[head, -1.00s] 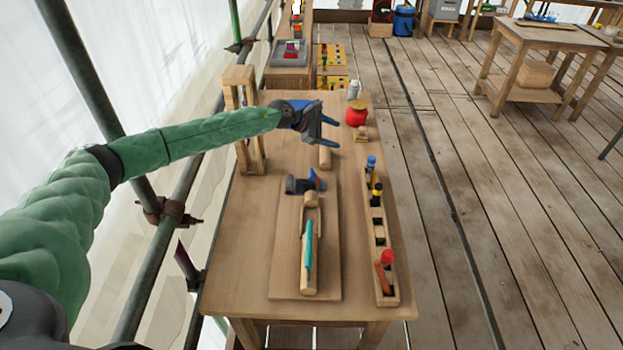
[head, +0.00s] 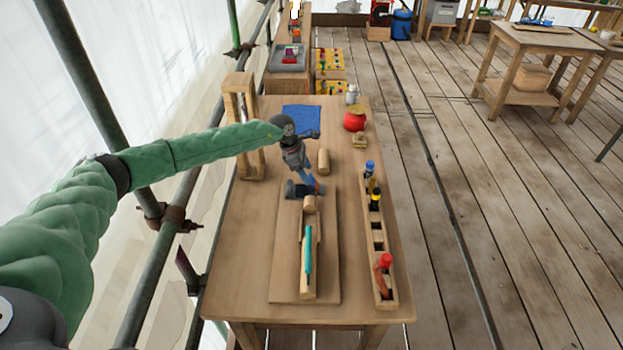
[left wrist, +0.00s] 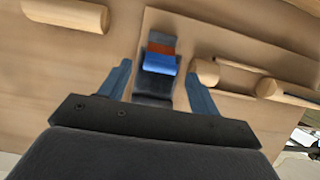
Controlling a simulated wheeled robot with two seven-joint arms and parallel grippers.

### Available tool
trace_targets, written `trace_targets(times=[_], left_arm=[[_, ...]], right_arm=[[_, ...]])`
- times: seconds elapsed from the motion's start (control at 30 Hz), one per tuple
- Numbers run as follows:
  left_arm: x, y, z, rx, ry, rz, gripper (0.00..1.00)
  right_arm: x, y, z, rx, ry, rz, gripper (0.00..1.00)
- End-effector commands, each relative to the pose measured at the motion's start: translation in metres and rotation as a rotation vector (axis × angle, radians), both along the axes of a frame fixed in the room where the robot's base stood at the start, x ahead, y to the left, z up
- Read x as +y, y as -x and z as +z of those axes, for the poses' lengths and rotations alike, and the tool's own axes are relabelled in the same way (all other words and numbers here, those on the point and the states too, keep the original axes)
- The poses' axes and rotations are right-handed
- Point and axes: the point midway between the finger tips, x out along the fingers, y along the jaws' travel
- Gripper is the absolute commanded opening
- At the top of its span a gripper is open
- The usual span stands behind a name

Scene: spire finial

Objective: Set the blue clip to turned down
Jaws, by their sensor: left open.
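The blue clip (left wrist: 160,64) shows in the left wrist view between my open fingers, with an orange-red patch beside it and a dark base (left wrist: 153,88) below it. In the head view the dark base (head: 293,190) sits at the far end of a wooden board, and my gripper partly hides the clip. My left gripper (head: 311,184) points down there; it also shows in the left wrist view (left wrist: 157,69), with one finger on each side of the clip and gaps to both. I cannot tell the clip's exact angle. My right gripper is not in view.
The board (head: 277,270) carries a wooden piece with a teal strip (head: 308,255). A loose wooden cylinder (head: 324,161) lies behind it. A slotted rack (head: 379,255) stands right. A wooden frame (head: 240,125), blue cloth (head: 301,118) and red pot (head: 355,121) stand farther back.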

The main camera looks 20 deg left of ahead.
Motion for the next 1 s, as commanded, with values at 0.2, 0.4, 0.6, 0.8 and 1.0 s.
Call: trace_targets(times=[0.2, 0.4, 0.6, 0.8, 1.0], left_arm=[[-0.010, -0.002, -0.021, 0.001, 0.001, 0.000, 0.63], [-0.017, -0.004, -0.041, 0.001, 0.001, -0.001, 0.63], [-0.019, -0.005, -0.048, 0.000, 0.001, -0.001, 0.63], [-0.019, -0.005, -0.049, -0.001, 0.001, -0.001, 0.63], [-0.019, -0.005, -0.049, -0.001, 0.001, -0.001, 0.25]], right_arm=[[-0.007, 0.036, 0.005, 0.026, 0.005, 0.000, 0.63], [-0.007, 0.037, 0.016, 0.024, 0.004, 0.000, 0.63], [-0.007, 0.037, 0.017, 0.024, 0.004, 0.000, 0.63], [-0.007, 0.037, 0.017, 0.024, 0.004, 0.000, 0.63], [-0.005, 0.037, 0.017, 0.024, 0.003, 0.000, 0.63]])
